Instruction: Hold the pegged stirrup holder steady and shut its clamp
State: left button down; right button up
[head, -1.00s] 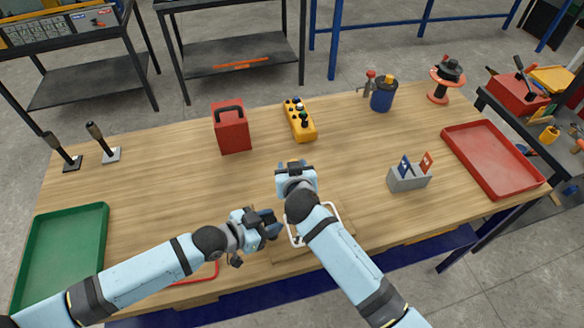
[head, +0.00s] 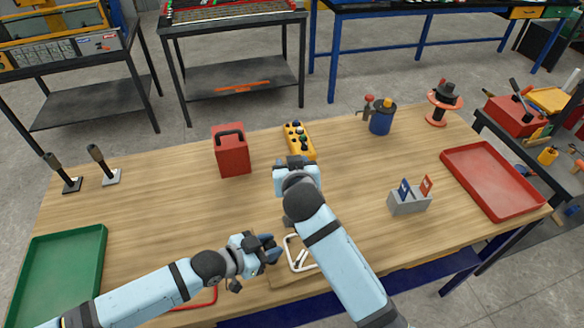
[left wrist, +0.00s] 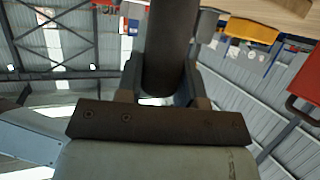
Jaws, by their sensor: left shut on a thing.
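My left gripper (head: 270,250) is low over the front middle of the table. In the left wrist view it is shut on a dark cylinder (left wrist: 168,45), which stands between its fingers (left wrist: 165,90). I cannot tell which part of the holder this is. A white wire loop (head: 296,252), likely the stirrup, lies just right of the left gripper over a wooden board (head: 288,283). My right arm covers its right side. The holder's clamp cannot be made out. My right gripper (head: 290,215) is mostly hidden under its own wrist, above and behind the loop.
A red wire loop (head: 205,300) lies at the front edge under my left arm. A red box (head: 232,155) and a yellow button box (head: 300,138) stand behind. A grey holder with flags (head: 409,203) and a red tray (head: 490,180) are right; a green tray (head: 62,270) is left.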

pick_arm(q)
jog(key=c, duration=0.7)
grip_release()
